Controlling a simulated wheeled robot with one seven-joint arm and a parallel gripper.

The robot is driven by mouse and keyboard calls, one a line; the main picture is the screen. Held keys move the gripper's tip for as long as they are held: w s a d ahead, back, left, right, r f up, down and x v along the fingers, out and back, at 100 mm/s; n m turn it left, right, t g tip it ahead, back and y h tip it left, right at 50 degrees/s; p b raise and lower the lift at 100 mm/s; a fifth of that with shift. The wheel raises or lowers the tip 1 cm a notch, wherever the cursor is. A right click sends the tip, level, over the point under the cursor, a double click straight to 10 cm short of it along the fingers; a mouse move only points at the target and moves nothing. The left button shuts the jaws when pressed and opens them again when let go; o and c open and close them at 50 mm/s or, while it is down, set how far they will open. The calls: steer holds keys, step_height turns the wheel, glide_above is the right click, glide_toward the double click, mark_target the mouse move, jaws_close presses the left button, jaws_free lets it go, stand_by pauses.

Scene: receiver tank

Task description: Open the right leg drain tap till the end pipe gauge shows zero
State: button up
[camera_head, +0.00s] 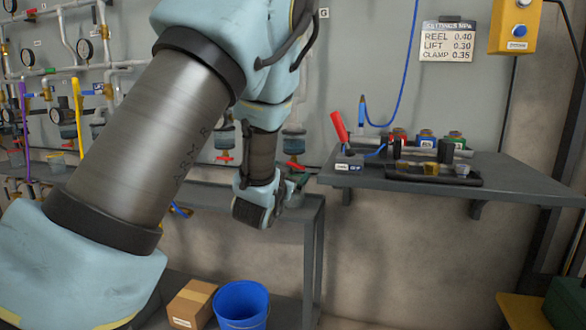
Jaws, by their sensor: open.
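My arm crosses the left and middle of the view. My gripper (298,184) is open beside the pipework, partly hidden behind my wrist, with its fingertips not clear. A red tap handle (296,165) shows close above it, under a blue-collared bowl (294,142). I cannot tell which is the right leg drain tap, or whether my gripper touches one. Several round gauges, such as the upper gauge (86,50), hang on the left pipes. Their readings are too small, and I cannot tell the end pipe gauge.
A grey bench (312,235) stands below my gripper. A blue bucket (241,303) and cardboard box (191,302) stand beneath. A settings sign (447,41) hangs above the shelf.

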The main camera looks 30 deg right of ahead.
steer(key=v, duration=0.6)
steer(key=shift+s+a, duration=0.1)
steer(key=shift+s, duration=0.05)
steer(key=shift+c, duration=0.2)
